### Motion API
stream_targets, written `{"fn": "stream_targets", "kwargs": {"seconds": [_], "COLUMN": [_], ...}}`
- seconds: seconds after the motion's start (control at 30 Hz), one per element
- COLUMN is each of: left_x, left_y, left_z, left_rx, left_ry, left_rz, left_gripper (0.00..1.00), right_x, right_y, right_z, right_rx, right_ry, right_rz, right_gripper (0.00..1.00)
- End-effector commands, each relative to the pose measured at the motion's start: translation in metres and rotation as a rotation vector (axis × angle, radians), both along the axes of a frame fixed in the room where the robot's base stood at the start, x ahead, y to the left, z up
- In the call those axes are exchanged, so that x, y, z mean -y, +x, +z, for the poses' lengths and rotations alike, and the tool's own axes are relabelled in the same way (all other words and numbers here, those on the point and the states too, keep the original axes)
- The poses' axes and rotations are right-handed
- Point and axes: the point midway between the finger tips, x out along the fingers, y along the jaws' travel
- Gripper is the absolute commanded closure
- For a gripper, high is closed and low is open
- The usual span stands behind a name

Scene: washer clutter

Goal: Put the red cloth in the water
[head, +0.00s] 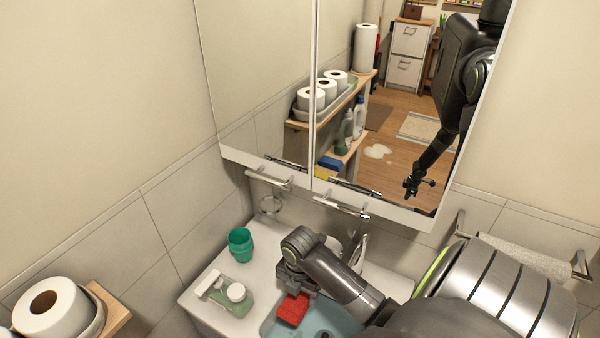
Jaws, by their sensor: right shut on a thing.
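The red cloth (292,310) is a small folded red piece at the bottom centre, over the sink basin. My right gripper (291,290) is shut on its upper end, with the arm reaching in from the right. The water (330,322) shows as a light blue surface in the basin, just right of and below the cloth. I cannot tell whether the cloth touches the water. My left gripper is not seen directly.
A faucet (358,250) is behind my arm. A mirror cabinet (262,90) hangs above. Toilet paper (45,308) is at lower left.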

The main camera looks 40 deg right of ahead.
Motion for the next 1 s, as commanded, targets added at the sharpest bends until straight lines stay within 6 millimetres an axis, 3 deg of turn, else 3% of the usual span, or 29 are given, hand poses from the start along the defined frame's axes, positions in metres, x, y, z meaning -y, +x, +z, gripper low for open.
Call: {"fn": "stream_targets", "kwargs": {"seconds": [0.1,0.33,1.0], "left_x": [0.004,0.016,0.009], "left_y": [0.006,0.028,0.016], "left_z": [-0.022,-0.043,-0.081], "left_rx": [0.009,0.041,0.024], "left_ry": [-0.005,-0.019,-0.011], "left_rz": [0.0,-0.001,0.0], "left_gripper": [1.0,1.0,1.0], "right_x": [0.0,0.0,0.0], "right_y": [0.0,0.0,0.0], "right_z": [-0.018,-0.039,-0.114], "right_rx": [0.002,0.001,0.001], "right_ry": [0.0,0.0,0.001], "right_rz": [0.001,0.0,-0.001], "right_gripper": [0.6,0.6,0.6]}}
